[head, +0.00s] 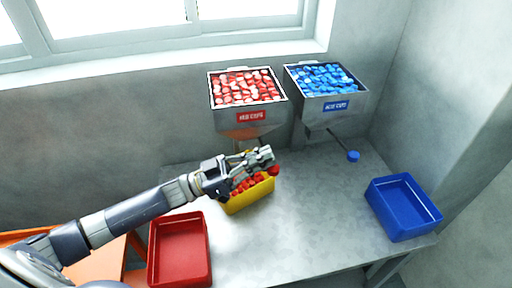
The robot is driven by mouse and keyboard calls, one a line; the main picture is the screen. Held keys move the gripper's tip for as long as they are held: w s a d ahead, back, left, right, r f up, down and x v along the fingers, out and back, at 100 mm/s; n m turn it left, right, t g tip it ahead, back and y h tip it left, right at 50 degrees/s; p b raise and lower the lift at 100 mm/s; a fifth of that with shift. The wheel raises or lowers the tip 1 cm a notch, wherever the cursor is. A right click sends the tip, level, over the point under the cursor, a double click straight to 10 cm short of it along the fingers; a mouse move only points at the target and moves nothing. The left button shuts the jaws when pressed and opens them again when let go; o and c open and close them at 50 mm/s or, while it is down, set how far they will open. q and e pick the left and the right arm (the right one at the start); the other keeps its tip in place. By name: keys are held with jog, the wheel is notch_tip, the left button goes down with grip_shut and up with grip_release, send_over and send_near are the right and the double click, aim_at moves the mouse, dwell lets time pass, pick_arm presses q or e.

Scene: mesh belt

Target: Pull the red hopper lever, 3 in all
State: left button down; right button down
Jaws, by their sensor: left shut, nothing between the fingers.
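The red hopper (233,117), full of red and white caps, hangs on the wall and has a red label. The red knob of its lever (274,170) shows just below and right of my fingertips. Most of the lever is hidden behind my gripper. My left gripper (266,154) is shut and empty below the hopper, close to the knob; I cannot tell whether they touch. Under it stands a yellow bin (254,203) holding several red caps. My right gripper is out of view.
A blue hopper (335,112) with a blue-knobbed lever (353,156) hangs to the right. An empty red tray (153,250) and an empty blue tray (402,235) stand on the grey table (310,220). The table's middle right is clear.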

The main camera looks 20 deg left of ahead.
pick_arm(q)
jog(key=shift+f, duration=0.5)
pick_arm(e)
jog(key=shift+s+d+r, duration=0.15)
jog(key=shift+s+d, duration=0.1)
